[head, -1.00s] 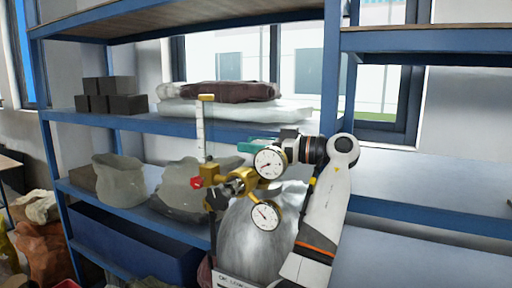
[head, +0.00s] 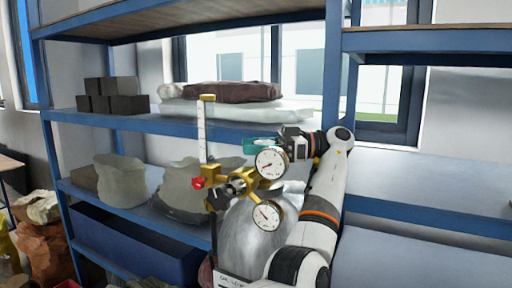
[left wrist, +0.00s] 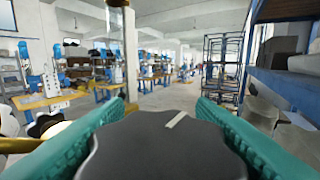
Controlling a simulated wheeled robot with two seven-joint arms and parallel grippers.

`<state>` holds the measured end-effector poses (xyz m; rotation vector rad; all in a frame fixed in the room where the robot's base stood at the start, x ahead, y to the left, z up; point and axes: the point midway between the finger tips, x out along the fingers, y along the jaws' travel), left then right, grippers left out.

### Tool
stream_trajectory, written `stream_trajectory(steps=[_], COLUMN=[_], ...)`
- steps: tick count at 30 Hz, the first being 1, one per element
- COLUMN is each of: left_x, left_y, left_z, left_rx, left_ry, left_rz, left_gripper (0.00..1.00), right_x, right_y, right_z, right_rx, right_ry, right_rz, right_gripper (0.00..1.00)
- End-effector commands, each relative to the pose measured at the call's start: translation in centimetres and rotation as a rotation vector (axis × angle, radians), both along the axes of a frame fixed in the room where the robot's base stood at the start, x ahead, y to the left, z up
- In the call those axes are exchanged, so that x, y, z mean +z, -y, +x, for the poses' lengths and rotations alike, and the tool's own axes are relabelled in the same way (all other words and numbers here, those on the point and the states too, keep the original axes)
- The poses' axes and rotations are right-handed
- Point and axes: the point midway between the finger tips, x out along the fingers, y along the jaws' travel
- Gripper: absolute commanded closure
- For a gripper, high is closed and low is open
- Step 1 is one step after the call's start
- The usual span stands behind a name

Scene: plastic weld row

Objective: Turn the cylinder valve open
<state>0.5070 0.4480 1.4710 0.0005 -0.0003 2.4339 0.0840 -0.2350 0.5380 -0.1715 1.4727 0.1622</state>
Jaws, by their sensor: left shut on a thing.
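The grey gas cylinder (head: 243,240) stands in front of the shelf, with a brass regulator (head: 238,185), two white dial gauges (head: 271,163) and an upright flow tube (head: 203,130) at its top. My left gripper (head: 262,146) is at the cylinder top, behind the upper gauge. In the left wrist view its teal fingers lie on both sides of a dark lobed valve knob (left wrist: 165,150) and grip it. The knob has a pale stripe at its far edge. In the head view I cannot make out the knob behind the gauge and gripper. My right gripper is out of view.
A blue shelf rack (head: 190,124) stands close behind the cylinder. It holds dark blocks (head: 112,104), folded sacks (head: 235,92) and open grey bags (head: 121,180). The shelves at right are bare. The wrist view shows a workshop with benches beyond.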

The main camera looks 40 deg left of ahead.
Motion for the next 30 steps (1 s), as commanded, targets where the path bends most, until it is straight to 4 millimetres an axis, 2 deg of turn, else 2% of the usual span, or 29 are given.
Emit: stream_trajectory(steps=[6, 7, 10, 21, 26, 30], left_x=[0.2, 0.2, 0.1, 0.5, 2.9, 6.1], left_y=[0.0, 0.0, 0.0, 0.0, -0.1, 0.0], left_z=[0.0, 0.0, 0.0, 0.0, -0.1, 0.0], left_rx=[-0.002, -0.002, -0.002, -0.002, -0.002, -0.003], left_ry=[0.001, 0.001, 0.001, 0.001, 0.004, 0.002], left_rz=[0.002, 0.002, 0.001, 0.000, 0.000, -0.002], left_gripper=[0.72, 0.46, 0.30, 0.28, 0.28, 0.28], right_x=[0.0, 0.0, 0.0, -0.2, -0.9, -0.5], right_y=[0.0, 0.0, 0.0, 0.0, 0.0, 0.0], right_z=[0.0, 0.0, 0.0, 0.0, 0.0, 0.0], right_rx=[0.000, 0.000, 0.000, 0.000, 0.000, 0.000], right_ry=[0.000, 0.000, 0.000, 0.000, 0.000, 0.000], right_rz=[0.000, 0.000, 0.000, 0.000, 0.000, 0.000], right_gripper=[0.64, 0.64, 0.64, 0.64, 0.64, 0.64])
